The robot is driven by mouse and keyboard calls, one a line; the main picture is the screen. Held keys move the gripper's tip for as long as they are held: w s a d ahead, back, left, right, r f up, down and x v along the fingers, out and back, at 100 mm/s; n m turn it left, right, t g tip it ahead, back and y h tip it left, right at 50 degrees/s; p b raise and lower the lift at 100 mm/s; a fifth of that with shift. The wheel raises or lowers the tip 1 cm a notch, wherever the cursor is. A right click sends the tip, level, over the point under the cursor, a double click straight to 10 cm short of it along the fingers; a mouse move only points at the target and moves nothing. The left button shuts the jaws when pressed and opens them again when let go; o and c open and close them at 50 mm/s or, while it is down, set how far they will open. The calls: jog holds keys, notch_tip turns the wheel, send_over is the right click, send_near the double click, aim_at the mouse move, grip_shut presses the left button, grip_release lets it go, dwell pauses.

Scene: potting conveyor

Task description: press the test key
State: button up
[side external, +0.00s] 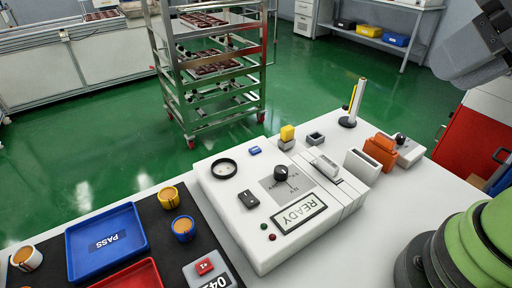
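A white tester box (226,229) stands on the white table. Its top carries a blue key (255,151), a black ring-shaped recess (224,168), a black rocker switch (248,199), a black knob (281,173), and a display reading READY (299,213), upside down in the picture. A small green dot (264,226) and a red dot (272,237) sit by the display. No label marks which one is the test key; the small blue key looks like a push key. Only parts of my arm show at the right; my gripper's fingers are outside the picture, and nothing touches the tester.
A black mat (160,228) at left holds a blue PASS tray (105,241), a red tray (130,275), several orange-topped cups (183,228) and a counter with a red +1 button (205,267). Behind the tester are a yellow-topped block (287,137), an orange block (380,149) and an upright post (353,103).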

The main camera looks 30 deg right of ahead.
grip_shut()
dwell(1.4)
